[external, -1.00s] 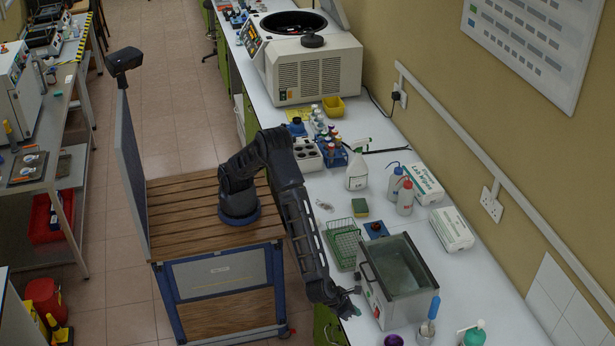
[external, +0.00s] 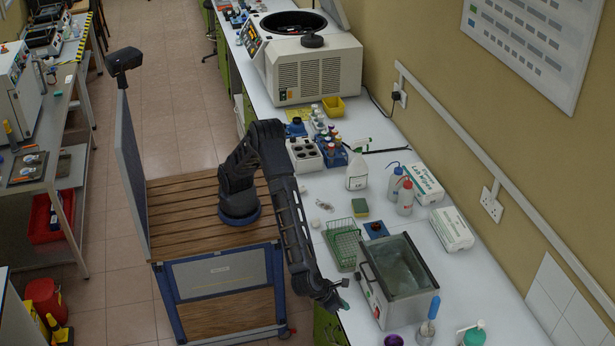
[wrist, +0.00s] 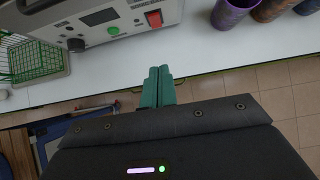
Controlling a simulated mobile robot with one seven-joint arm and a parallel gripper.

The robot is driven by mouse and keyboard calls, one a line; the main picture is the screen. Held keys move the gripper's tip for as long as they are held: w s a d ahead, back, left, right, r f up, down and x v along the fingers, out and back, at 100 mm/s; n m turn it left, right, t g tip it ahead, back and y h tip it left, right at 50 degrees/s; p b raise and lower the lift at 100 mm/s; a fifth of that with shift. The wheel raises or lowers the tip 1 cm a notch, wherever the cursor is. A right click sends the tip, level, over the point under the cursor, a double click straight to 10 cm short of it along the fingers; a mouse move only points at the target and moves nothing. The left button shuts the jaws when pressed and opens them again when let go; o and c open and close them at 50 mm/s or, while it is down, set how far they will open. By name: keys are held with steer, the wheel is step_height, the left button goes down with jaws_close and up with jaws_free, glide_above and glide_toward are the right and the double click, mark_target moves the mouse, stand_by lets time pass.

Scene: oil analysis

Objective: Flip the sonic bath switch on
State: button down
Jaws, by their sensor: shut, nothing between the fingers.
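The sonic bath (external: 400,282) is a grey metal tank with an open top and pale liquid inside, standing at the bench's front edge. I cannot tell which way the rocker is tipped. My gripper (external: 338,300) is in front of the bath's panel, apart from it. In the wrist view its green fingers (wrist: 159,74) are shut together and empty, pointing toward the panel below the switch.
A green wire rack (external: 344,246) stands left of the bath. A blue-handled item in a metal cup (external: 427,328) and a purple cup (external: 393,340) stand at its near side. Bottles and wipes boxes (external: 452,230) stand behind.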

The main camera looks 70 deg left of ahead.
mark_target(376, 313)
steer(key=shift+s+f, duration=0.15)
steer(key=shift+f, duration=0.4)
steer(key=x, duration=1)
steer(key=shift+f, duration=0.2)
steer(key=w, duration=0.2)
steer(key=shift+w, duration=0.95)
